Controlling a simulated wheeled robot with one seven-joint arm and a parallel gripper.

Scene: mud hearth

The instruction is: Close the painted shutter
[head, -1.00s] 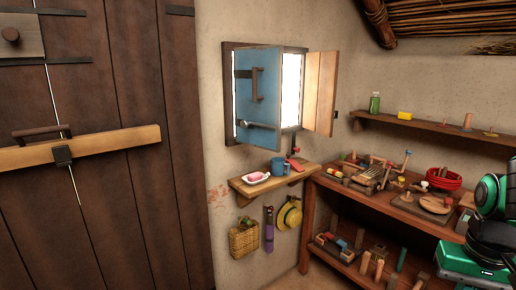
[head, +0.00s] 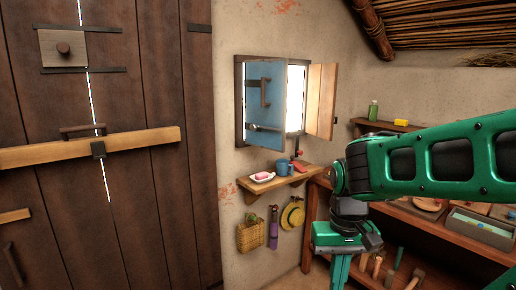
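The painted shutter (head: 264,84) is a blue leaf on the left side of the small wall window. It stands partly open, with a bright gap to its right. A plain wooden leaf (head: 321,101) stands open on the window's right side. My green arm reaches in from the right and bends downward, right of and below the window, apart from the shutter. My gripper's fingers are not visible; the arm runs out of the bottom edge.
Below the window, a small shelf (head: 248,184) holds a soap dish (head: 262,177) and a blue mug (head: 282,166). A basket (head: 250,237) and a straw hat (head: 293,215) hang beneath. A workbench is partly hidden behind my arm. A large plank door (head: 145,85) fills the left.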

